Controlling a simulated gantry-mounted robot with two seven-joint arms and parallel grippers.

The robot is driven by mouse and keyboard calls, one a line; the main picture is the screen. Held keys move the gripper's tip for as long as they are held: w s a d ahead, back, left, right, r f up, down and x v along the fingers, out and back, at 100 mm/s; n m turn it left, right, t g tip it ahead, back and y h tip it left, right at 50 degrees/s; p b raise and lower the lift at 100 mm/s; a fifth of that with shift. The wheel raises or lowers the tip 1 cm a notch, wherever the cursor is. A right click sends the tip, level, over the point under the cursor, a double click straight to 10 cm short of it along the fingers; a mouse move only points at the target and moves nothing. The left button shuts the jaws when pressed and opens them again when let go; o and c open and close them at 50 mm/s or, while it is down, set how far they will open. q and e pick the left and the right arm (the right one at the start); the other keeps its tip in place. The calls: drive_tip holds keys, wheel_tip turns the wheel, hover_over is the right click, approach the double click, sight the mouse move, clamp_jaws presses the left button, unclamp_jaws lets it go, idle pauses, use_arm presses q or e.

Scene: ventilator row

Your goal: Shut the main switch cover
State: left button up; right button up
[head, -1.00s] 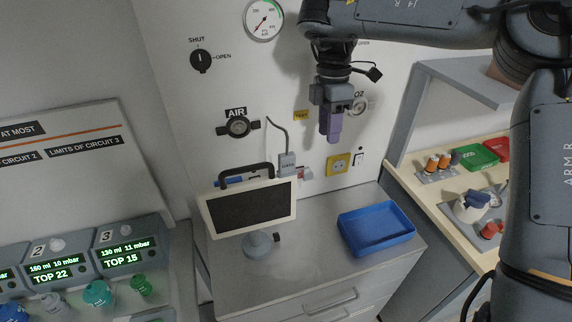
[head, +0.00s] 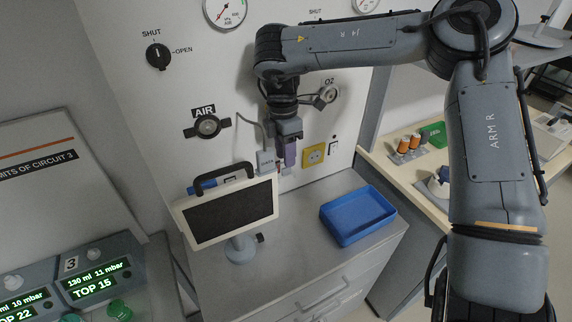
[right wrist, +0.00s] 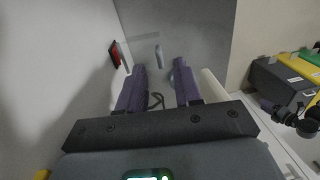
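In the head view this spot is small and partly behind the gripper. My left gripper is not in view.
A monitor (head: 228,215) with a black handle stands on the bench left of the gripper. A blue tray (head: 357,215) lies to the right. A cable runs to the data box.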

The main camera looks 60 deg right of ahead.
sight(282, 169)
drive_tip(key=shift+s+a+f, duration=0.1)
drive_tip(key=shift+f, duration=1.85)
clamp_jaws()
